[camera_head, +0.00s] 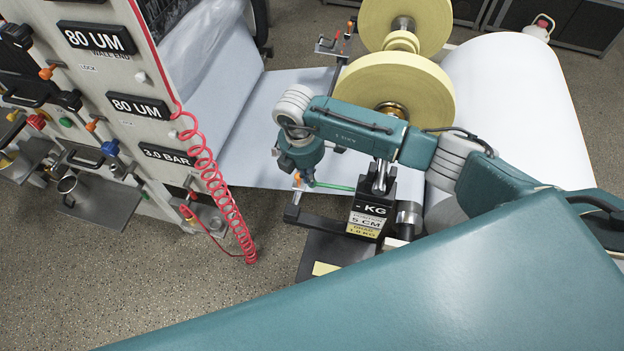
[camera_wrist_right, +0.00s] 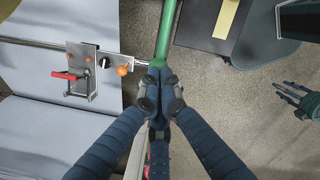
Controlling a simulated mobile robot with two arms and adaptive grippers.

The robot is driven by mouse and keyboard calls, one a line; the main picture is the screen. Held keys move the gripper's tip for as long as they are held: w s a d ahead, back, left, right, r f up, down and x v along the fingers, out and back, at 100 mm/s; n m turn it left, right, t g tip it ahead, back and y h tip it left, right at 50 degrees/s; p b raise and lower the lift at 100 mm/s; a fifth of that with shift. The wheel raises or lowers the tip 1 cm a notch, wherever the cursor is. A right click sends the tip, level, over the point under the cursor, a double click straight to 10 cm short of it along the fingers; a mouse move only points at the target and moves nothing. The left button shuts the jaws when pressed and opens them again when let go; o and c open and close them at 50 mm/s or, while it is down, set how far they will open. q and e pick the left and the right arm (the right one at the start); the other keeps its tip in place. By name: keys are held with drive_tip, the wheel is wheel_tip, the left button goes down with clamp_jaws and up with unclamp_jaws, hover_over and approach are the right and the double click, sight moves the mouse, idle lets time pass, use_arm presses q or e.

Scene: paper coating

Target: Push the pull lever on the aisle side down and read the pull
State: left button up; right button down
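The green lever (camera_head: 333,186) sticks out left from the scale unit on the aisle side. My right gripper (camera_head: 303,180) points down at its left end. In the right wrist view my right gripper (camera_wrist_right: 160,82) has its dark fingers drawn together, tips at the end of the green lever (camera_wrist_right: 163,40). They look to touch it, but I cannot tell whether they grip it. The pull plate (camera_head: 368,218) reads "KG" and "5 CM"; its upper part is hidden by my arm. My left gripper (camera_wrist_right: 290,92) shows at the right wrist view's edge, fingers spread and empty.
A panel with "80 UM" and "3.0 BAR" labels (camera_head: 168,154) stands left, with a coiled red hose (camera_head: 222,190). White paper web (camera_head: 270,100) and yellow rolls (camera_head: 400,85) lie behind the lever. A bracket with a red handle (camera_wrist_right: 70,76) is close by. Floor (camera_head: 180,290) is clear.

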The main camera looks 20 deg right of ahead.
wheel_tip(320, 180, down, 2)
drive_tip(key=shift+b, duration=0.35)
drive_tip(key=shift+r, duration=0.2)
drive_tip(key=shift+s+a+r, duration=0.1)
drive_tip(key=shift+a, duration=0.1)
use_arm(q)
drive_tip(key=shift+w+f+p, duration=0.1)
drive_tip(key=shift+f+p, duration=0.25)
drive_tip(key=shift+p, duration=0.1)
use_arm(e)
drive_tip(key=a, duration=0.2)
drive_tip(key=shift+a+r, duration=0.35)
drive_tip(key=shift+r, duration=0.05)
wheel_tip(320, 180, up, 12)
drive_tip(key=a, duration=0.1)
drive_tip(key=shift+a, duration=0.15)
drive_tip(key=shift+s, duration=0.1)
